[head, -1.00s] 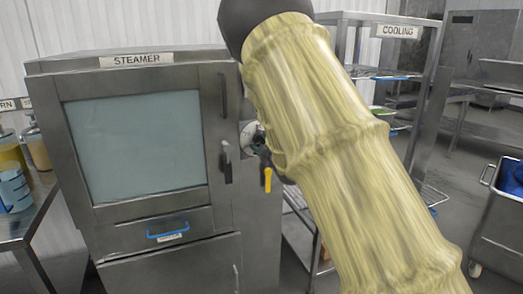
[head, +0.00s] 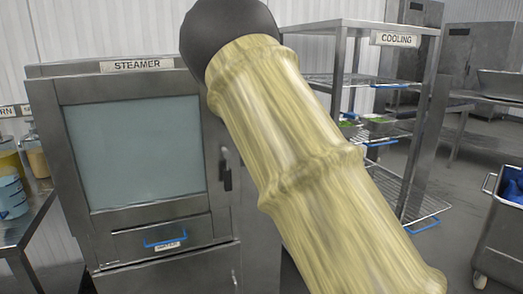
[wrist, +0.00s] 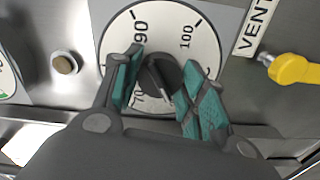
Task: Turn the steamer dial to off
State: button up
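The steamer (head: 152,220) stands at the left in the head view, with its glass door shut. My yellow-sleeved arm hides the steamer's dial and my gripper there. In the wrist view the white dial plate (wrist: 117,35) shows 90, 100 and part of 70. Its black knob (wrist: 158,80) sits at the centre, with a pale line across its face. My gripper (wrist: 163,72) is open, with one teal-padded finger on each side of the knob. I cannot tell whether the pads touch it.
A yellow vent handle (wrist: 292,69) is right of the dial, beside a VENT label (wrist: 255,25). A round brownish button (wrist: 65,63) is on the left. In the head view, a cooling rack (head: 345,85) stands behind my arm, and a cart (head: 500,235) at the right.

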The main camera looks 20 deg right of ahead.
jog(key=o, duration=0.4)
jog(key=shift+s+d+f, duration=0.15)
jog(key=shift+d+f, duration=0.05)
jog(key=shift+d, duration=0.2)
jog(key=s, duration=1.1)
jog(key=shift+s+a+r, duration=0.1)
jog(key=shift+s+a, duration=0.05)
jog(key=shift+s, duration=0.25)
